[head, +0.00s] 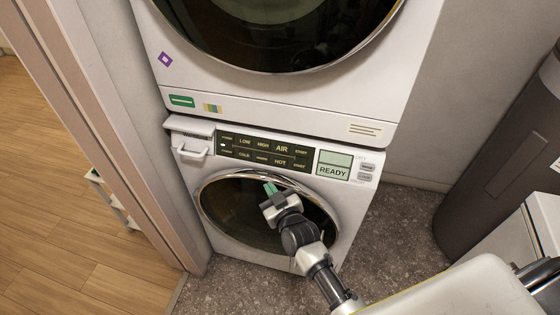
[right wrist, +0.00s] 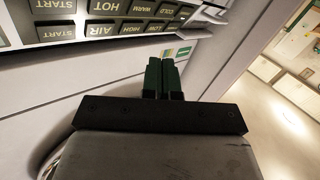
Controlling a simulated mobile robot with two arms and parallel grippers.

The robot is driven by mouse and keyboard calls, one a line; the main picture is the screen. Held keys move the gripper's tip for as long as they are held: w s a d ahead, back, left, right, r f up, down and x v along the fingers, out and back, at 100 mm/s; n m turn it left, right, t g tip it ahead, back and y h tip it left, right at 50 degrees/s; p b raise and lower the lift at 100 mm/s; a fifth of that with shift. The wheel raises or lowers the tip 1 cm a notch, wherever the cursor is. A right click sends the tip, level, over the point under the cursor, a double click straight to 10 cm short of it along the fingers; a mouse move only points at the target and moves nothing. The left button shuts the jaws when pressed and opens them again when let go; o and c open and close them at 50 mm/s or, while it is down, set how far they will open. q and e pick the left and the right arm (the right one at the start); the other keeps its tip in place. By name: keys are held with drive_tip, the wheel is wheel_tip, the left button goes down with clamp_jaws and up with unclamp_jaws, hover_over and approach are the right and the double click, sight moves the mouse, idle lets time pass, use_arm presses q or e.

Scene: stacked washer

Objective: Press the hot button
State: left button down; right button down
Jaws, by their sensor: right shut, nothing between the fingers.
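The HOT button (head: 280,162) is a dark key in the lower row of the black control panel on the lower machine. It also shows upside down at the top left of the right wrist view (right wrist: 103,7). My right gripper (head: 270,188) is in front of the lower round door, just below the panel and a little left of the HOT button. Its green fingers are together and empty in the right wrist view (right wrist: 162,72). I cannot tell its exact distance from the panel. My left gripper is not in view.
Other keys flank HOT, including COLD (head: 244,155) and AIR (head: 282,148). A display (head: 334,171) reads READY. The drawer handle (head: 191,153) juts out at the panel's left. A dark cylinder (head: 490,165) stands on the right. The upper machine (head: 290,110) sits directly above.

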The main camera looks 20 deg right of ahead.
sight(281, 162)
drive_tip(key=r, duration=0.3)
drive_tip(key=shift+w+r+t, duration=0.1)
drive_tip(key=shift+w+t, duration=0.3)
drive_tip(key=shift+d, duration=0.1)
drive_tip(key=w+d+f+b, duration=0.1)
drive_tip(key=w+b, duration=0.1)
drive_tip(key=w+d+f+b, duration=0.1)
drive_tip(key=w+b, duration=0.1)
drive_tip(key=w+d+f+b, duration=0.1)
drive_tip(key=w+d+b, duration=0.1)
drive_tip(key=shift+f, duration=0.25)
drive_tip(key=shift+w+d+f+b, duration=0.1)
drive_tip(key=shift+w+d+b, duration=0.2)
drive_tip(key=shift+b, duration=0.2)
drive_tip(key=shift+a, duration=0.1)
drive_tip(key=shift+w, duration=0.15)
idle(1.2)
drive_tip(key=shift+w+d+f, duration=0.1)
drive_tip(key=shift+w+d, duration=0.15)
